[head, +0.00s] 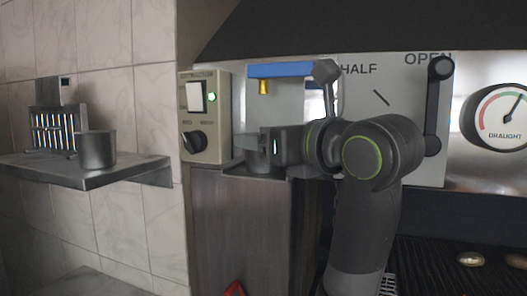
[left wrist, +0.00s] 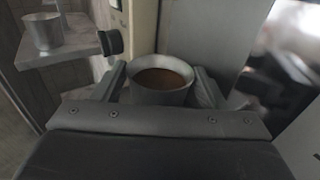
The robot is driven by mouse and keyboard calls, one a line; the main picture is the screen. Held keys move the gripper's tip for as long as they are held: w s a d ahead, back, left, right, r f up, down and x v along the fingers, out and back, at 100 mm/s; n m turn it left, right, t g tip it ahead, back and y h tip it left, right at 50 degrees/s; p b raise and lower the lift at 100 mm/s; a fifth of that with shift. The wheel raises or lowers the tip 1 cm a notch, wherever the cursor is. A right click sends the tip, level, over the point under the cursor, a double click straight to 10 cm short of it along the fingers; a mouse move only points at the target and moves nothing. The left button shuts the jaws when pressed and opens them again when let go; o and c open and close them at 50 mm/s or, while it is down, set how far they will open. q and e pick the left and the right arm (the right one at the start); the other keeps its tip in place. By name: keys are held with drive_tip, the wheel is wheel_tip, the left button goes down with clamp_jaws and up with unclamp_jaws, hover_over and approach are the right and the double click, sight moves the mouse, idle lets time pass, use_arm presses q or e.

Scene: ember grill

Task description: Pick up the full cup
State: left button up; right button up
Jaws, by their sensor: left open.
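The full cup (left wrist: 161,96) is a grey metal cup with brown liquid inside, upright in the left wrist view. My left gripper (left wrist: 160,84) is open, with one finger on each side of this cup; whether either finger touches it I cannot tell. A second grey cup (head: 96,149) stands on the wall shelf at the left and also shows in the left wrist view (left wrist: 43,34). My right gripper is in neither view.
The wall shelf (head: 130,172) also holds a slotted device with lit bars (head: 50,128). A control box (head: 204,118) with a green light and black knob is just left of the full cup. A lever (head: 433,105), draught gauge (head: 504,118) and grill grate (head: 440,272) are at the right.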

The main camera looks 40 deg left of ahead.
use_arm(q)
drive_tip(key=shift+d, duration=0.15)
drive_tip(key=c, duration=0.7)
drive_tip(key=shift+r, duration=0.2)
